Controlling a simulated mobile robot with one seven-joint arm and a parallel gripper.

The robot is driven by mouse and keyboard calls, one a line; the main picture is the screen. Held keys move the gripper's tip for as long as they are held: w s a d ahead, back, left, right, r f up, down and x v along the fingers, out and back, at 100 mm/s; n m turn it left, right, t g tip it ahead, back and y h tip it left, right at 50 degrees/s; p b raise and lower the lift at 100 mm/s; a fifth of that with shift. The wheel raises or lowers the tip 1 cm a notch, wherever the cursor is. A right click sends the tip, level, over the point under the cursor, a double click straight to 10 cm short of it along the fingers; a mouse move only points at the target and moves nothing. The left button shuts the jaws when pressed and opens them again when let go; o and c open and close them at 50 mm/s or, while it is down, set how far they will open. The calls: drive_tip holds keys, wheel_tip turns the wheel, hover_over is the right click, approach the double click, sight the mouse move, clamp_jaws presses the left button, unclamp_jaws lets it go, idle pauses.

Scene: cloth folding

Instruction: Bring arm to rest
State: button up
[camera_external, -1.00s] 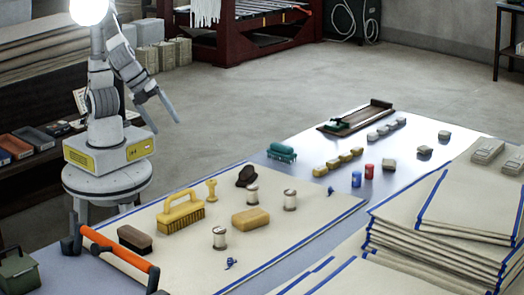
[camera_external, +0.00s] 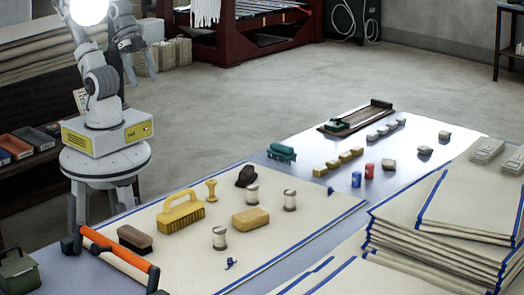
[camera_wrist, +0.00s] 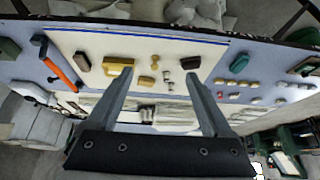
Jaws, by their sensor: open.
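My gripper (camera_external: 132,68) is raised at the upper left in the external view, beyond the far left end of the table and well apart from everything on it. In the wrist view my gripper (camera_wrist: 157,82) shows two long grey fingers spread wide with nothing between them. The table (camera_external: 272,171) lies below, with a cream cloth (camera_external: 290,230) edged in blue tape. The cloth also shows in the wrist view (camera_wrist: 200,50).
On the table are a yellow brush (camera_external: 181,213), an orange-handled tool (camera_external: 120,255), a teal brush (camera_external: 281,152), a wooden board (camera_external: 355,118) and several small blocks. A stack of folded cloths (camera_external: 440,240) fills the right. Open floor (camera_external: 240,100) lies behind the table.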

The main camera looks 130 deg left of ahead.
wheel_tip(320, 180, up, 13)
drive_tip(key=p, duration=1.1)
wheel_tip(320, 180, down, 30)
drive_tip(key=b, duration=2.9)
drive_tip(key=shift+r, duration=0.2)
